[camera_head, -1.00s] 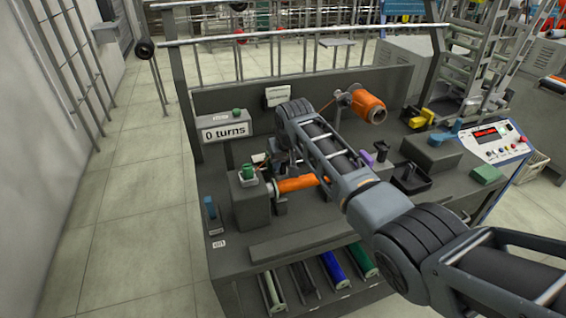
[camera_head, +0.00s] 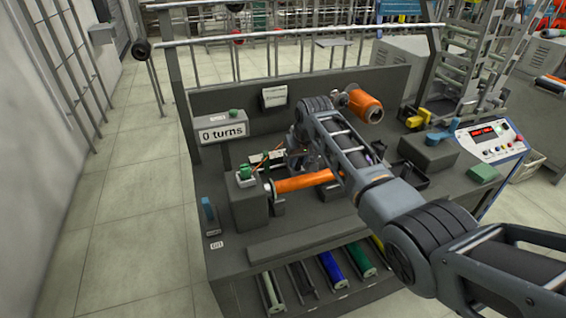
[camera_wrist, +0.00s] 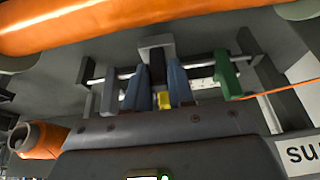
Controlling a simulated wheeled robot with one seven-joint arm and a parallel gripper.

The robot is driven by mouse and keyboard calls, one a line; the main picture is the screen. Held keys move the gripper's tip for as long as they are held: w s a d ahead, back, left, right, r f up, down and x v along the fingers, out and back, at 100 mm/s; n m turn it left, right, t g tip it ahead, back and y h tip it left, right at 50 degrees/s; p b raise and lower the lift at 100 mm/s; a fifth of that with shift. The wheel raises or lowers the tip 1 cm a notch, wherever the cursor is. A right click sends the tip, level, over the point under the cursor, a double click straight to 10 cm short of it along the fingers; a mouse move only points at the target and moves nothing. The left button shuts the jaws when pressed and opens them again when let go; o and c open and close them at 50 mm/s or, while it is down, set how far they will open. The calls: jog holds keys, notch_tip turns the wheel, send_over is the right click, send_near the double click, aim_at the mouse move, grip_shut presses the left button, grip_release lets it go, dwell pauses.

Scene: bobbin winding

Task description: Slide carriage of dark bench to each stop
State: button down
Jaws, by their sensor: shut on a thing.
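The dark bench (camera_head: 228,265) stands in front of me, with an orange-wound bobbin (camera_head: 305,183) across its left part. My gripper (camera_head: 299,160) is low behind the bobbin, its fingers partly hidden by my arm. In the wrist view, my gripper (camera_wrist: 159,85) has its two blue-grey fingers shut around the carriage, a small dark block (camera_wrist: 156,46) on a thin rail (camera_wrist: 205,65). A green stop (camera_wrist: 227,76) stands on the rail to the right, apart from the fingers. A grey upright (camera_wrist: 110,88) stands close to the left of the fingers; I cannot tell whether they touch.
A display (camera_head: 222,131) reads "0 turns". An orange spool (camera_head: 363,106) stands at the back. A control panel (camera_head: 491,139) and dark boxes (camera_head: 430,152) are at the right. Coloured rolls (camera_head: 333,270) lie under the front edge. An orange thread (camera_wrist: 285,90) runs right from the green stop.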

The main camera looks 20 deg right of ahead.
jog(key=shift+d, duration=2.4)
jog(key=c, duration=1)
grip_release()
jog(key=shift+c, duration=0.2)
jog(key=v, duration=0.7)
jog(key=shift+s+r, duration=0.2)
jog(key=shift+r, duration=0.1)
jog(key=shift+s, duration=0.1)
